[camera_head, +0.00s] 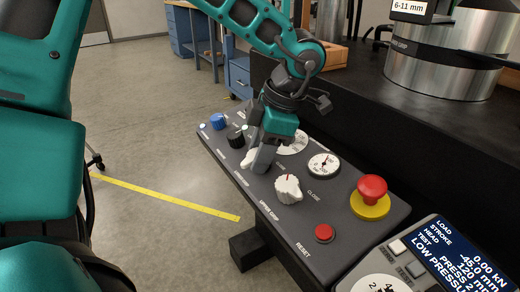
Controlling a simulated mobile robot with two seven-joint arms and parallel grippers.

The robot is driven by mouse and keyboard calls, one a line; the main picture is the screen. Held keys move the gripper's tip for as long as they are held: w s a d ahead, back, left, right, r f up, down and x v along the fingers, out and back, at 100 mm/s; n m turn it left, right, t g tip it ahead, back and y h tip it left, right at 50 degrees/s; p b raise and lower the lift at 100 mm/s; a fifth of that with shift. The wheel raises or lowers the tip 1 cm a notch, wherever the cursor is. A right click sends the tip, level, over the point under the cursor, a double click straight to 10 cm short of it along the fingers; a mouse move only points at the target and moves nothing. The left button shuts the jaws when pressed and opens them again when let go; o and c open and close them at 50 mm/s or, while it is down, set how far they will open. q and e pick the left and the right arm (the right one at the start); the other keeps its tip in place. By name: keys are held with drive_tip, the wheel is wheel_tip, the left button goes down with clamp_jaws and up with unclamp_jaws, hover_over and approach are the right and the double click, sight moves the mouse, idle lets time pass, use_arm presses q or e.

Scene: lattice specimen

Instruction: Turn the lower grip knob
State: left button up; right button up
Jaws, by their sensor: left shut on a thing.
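The grey control panel (335,232) slopes across the middle of the view. My left gripper (262,163) points down at it and is shut on a white knob (248,160), taken as the lower grip knob. The gripper's fingers hide much of this knob, and its label is not clear. To its right stands another white knob (288,188), by the "UPPER GRIP" print, free of the gripper. My right gripper is not in view.
A black knob (236,136) and a blue knob (217,121) stand left of the gripper. Round gauge (324,165), red emergency button (372,188) and red reset button (324,233) lie to the right. A display (450,255) is at lower right. A metal cylinder (445,65) stands behind.

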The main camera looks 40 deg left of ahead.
use_arm(q)
drive_tip(key=shift+m+y, duration=0.4)
drive_tip(key=shift+m, duration=0.4)
drive_tip(key=shift+t, duration=0.3)
drive_tip(key=o, duration=1.1)
drive_tip(key=shift+c, duration=0.2)
